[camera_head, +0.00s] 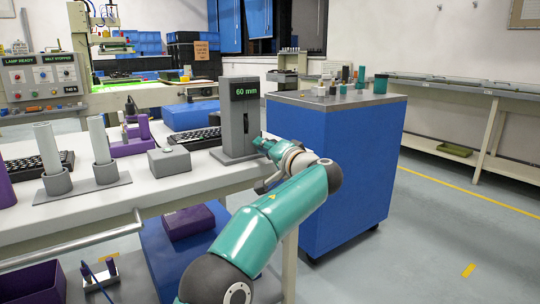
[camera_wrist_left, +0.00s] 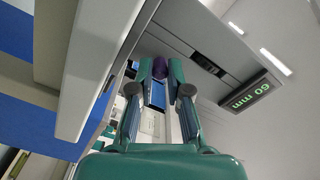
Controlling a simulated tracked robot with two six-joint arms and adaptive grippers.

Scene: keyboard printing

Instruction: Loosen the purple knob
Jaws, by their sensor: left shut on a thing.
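The purple knob (camera_wrist_left: 159,67) shows in the left wrist view, between the two fingertips of my left gripper (camera_wrist_left: 160,72). The fingers are shut on it from both sides. In the head view my left gripper (camera_head: 262,144) reaches the front of a grey stand (camera_head: 236,133) with a green "60 mm" display (camera_head: 246,91). The knob itself is hidden there by the gripper. The display (camera_wrist_left: 247,96) also shows in the left wrist view. My right gripper is not in view.
The stand is on a white table (camera_head: 215,176) with a keyboard (camera_head: 200,138), a grey box (camera_head: 169,161) and white tubes (camera_head: 47,148) in grey holders. A blue cabinet (camera_head: 345,165) stands just right of the stand. Grey floor is free at the right.

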